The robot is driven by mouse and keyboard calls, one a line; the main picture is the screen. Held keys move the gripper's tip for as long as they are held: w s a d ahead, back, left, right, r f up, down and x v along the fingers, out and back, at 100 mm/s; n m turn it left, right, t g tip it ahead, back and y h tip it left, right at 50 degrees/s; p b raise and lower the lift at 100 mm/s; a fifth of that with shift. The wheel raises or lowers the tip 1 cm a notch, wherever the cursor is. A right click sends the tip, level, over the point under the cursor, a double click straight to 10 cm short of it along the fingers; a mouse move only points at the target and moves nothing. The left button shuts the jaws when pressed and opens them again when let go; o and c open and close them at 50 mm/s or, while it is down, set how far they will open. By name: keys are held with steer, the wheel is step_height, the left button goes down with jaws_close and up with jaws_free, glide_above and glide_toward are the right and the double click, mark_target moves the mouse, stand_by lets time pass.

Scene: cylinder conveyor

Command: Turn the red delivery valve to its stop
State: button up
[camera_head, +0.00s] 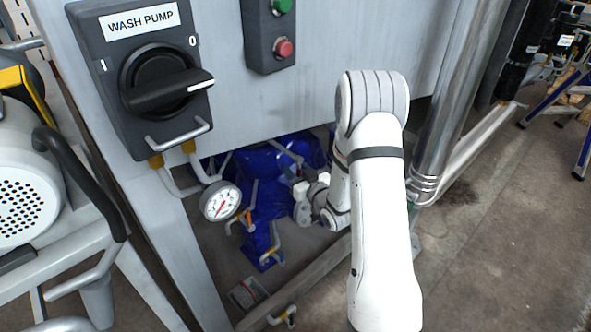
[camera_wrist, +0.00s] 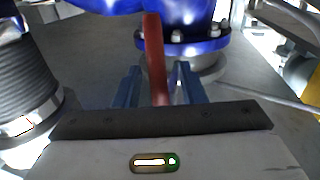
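The valve's red lever (camera_wrist: 155,60) stands upright in the wrist view, in front of a blue bolted flange (camera_wrist: 185,47). My gripper (camera_wrist: 160,85) has its two fingers apart, one on each side of the lever's lower part. A gap shows between the lever and each finger, so the gripper looks open around it and not closed on it. The lever's lower end is hidden behind the gripper's dark front edge. In the head view my gripper (camera_head: 302,198) is low beside the blue pump body (camera_head: 270,195), under the cabinet. I cannot make out the red lever there.
A pressure gauge (camera_head: 221,201) and small valves stand left of my gripper. The wash pump switch box (camera_head: 140,75) and cabinet are above. A steel pipe (camera_head: 445,100) rises at the right. A ribbed dark hose (camera_wrist: 25,80) is close at the left in the wrist view.

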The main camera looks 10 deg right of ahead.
jaws_close()
stand_by(0.4)
